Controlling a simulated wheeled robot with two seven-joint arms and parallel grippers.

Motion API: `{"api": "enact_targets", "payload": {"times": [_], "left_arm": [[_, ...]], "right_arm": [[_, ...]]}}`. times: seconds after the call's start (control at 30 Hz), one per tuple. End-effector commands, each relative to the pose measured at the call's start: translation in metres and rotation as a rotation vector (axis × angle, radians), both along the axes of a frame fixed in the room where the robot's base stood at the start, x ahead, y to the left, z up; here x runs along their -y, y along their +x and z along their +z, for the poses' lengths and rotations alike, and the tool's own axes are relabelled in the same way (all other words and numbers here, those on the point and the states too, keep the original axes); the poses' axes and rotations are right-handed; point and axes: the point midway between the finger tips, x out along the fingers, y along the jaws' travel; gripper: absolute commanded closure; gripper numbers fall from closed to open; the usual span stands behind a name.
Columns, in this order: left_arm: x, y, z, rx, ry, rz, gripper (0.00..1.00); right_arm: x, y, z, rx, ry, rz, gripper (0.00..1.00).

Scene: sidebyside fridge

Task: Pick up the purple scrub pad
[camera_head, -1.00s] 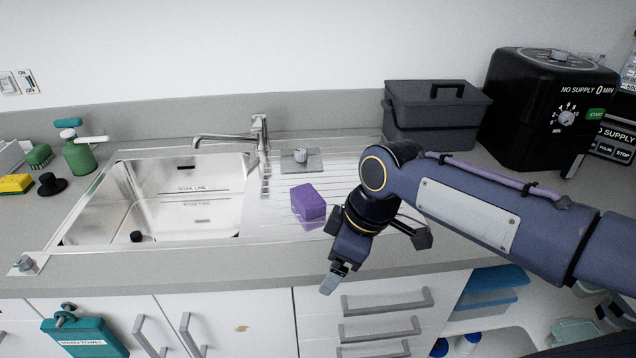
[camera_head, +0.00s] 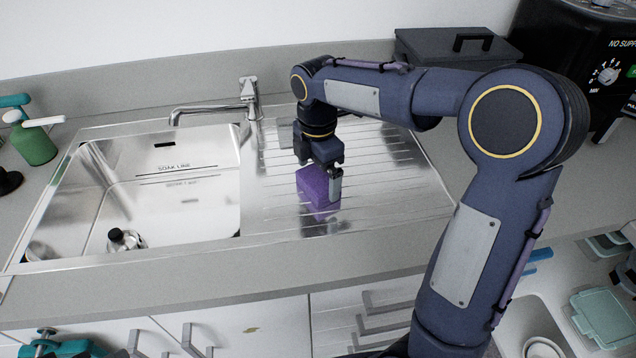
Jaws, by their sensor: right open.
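The purple scrub pad (camera_head: 314,187) stands on the ribbed metal drainboard (camera_head: 400,205), right of the sink basin. My right gripper (camera_head: 322,180) points down directly over the pad, with its fingers at the pad's upper part. One fingertip shows at the pad's right side; the other finger is hidden. The gripper is open, and I cannot tell whether it touches the pad. My left gripper is not in view.
The sink basin (camera_head: 190,200) lies left, with a tap (camera_head: 245,98) behind it. A dark grey lidded box (camera_head: 455,48) and a black appliance (camera_head: 590,60) stand at the back right. A green bottle (camera_head: 34,143) is at the far left.

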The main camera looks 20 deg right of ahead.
Motion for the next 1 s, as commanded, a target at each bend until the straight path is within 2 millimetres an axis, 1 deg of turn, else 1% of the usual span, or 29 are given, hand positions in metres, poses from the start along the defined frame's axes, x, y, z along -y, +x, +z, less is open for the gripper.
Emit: {"api": "enact_targets", "payload": {"times": [0.03, 0.1, 0.2, 0.43, 0.47, 0.7, 0.77, 1.0], "left_arm": [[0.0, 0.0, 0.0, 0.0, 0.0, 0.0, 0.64], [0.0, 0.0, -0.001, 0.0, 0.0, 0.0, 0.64], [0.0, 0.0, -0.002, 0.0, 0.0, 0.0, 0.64], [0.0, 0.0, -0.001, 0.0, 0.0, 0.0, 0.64], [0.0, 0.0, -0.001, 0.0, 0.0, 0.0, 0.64], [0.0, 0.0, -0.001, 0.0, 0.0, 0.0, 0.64], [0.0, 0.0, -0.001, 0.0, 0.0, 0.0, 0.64], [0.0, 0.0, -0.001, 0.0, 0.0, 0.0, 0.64]], "right_arm": [[0.002, 0.001, -0.009, -0.005, -0.001, -0.001, 0.0], [0.001, 0.0, -0.018, -0.004, -0.001, 0.0, 0.0], [0.001, 0.0, -0.025, -0.001, 0.0, -0.001, 0.0], [0.001, 0.001, -0.027, 0.001, 0.001, -0.001, 0.0], [0.001, 0.001, -0.027, 0.001, 0.001, -0.001, 0.01], [0.001, 0.001, -0.027, 0.001, 0.001, -0.001, 0.33], [0.001, 0.001, -0.027, 0.001, 0.001, -0.001, 0.4], [0.001, 0.001, -0.025, 0.001, 0.001, -0.001, 0.4]]}}
